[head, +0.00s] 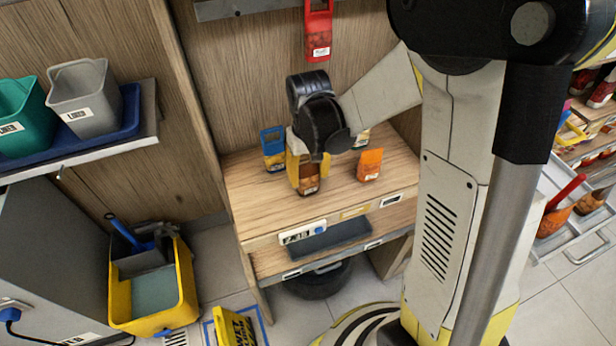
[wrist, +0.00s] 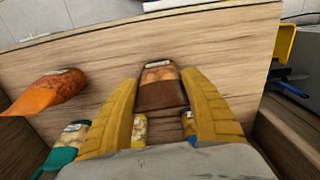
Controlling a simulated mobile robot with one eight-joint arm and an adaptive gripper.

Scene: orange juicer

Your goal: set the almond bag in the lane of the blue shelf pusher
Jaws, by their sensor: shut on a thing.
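A brown bag with a clear window and pale label, probably the almond bag (head: 309,184), is at the middle of the wooden shelf top (head: 345,205). My gripper (head: 307,167) points down with its yellow fingers on either side of it. In the wrist view the bag (wrist: 160,92) sits between the fingertips of my gripper (wrist: 161,85), which is shut on it. I cannot tell whether its base touches the wood. I cannot clearly make out a blue shelf pusher; a small blue round piece (head: 320,230) sits by the price tag on the front edge.
A blue-topped bag (head: 273,150) stands behind left, an orange bag (head: 370,165) to the right. A green-topped bag (wrist: 68,145) is partly hidden. A red bag (head: 318,32) hangs above. A yellow bucket (head: 184,284) stands left. The shelf top's front part is clear.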

